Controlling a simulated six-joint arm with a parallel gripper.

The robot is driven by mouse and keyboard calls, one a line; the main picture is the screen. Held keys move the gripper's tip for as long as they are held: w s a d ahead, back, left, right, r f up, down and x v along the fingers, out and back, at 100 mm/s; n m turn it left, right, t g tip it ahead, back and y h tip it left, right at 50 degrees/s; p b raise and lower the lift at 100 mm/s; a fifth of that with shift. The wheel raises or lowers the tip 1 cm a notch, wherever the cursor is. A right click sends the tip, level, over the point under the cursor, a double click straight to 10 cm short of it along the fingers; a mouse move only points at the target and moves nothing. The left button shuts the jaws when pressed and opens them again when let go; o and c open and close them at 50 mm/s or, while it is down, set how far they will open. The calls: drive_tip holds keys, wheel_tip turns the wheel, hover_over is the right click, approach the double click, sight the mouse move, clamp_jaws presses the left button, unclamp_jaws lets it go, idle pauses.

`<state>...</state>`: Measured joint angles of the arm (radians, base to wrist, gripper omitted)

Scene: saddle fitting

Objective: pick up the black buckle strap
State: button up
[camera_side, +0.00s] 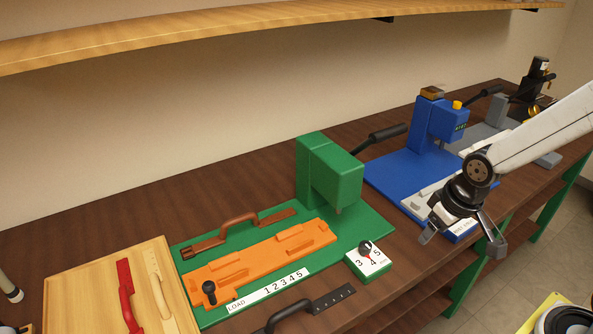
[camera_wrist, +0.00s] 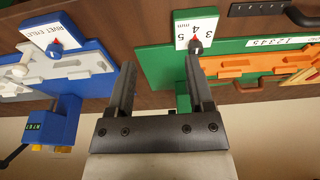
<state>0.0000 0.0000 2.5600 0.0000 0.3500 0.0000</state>
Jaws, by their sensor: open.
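The black buckle strap (camera_side: 332,299) lies at the front edge of the bench, in front of the green press base. My gripper (camera_side: 461,242) is open and empty, above the bench's front edge to the right of the strap. Its two fingers also show apart in the wrist view (camera_wrist: 160,68), with nothing between them.
A green press (camera_side: 330,170) carries an orange fixture (camera_side: 255,262) and a brown strap (camera_side: 238,229). A dial box (camera_side: 368,262) stands between strap and gripper. A blue press (camera_side: 405,165) is behind my gripper. A wooden board (camera_side: 85,290) holds red and cream straps.

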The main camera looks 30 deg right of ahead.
sight(292, 312)
drive_tip(key=w+a+f+n+t+y, duration=0.2)
drive_tip(key=a+n, duration=0.3)
drive_tip(key=w+a+f+n+t+y, duration=0.2)
drive_tip(key=a+f+n, duration=0.1)
drive_tip(key=a+n, duration=0.3)
drive_tip(key=w+a+f+n+t+y, duration=0.1)
drive_tip(key=w+a+f+n+t, duration=0.1)
drive_tip(key=a+n, duration=0.3)
drive_tip(key=shift+w+a+f+n+y, duration=0.1)
drive_tip(key=shift+a+f+n+y, duration=0.3)
drive_tip(key=shift+a+f, duration=0.3)
drive_tip(key=s+a+n+y, duration=0.1)
drive_tip(key=a+n, duration=0.1)
drive_tip(key=s+a+n+y, duration=0.1)
drive_tip(key=a, duration=0.1)
drive_tip(key=s+a+f+n+y, duration=0.1)
drive_tip(key=a+n+y, duration=0.1)
drive_tip(key=shift+s+a+f+n, duration=0.1)
drive_tip(key=shift+s+a+n, duration=0.05)
drive_tip(key=shift+s+n, duration=0.2)
drive_tip(key=shift+x, duration=1.35)
drive_tip(key=shift+w, duration=0.1)
drive_tip(key=shift+x, duration=2.5)
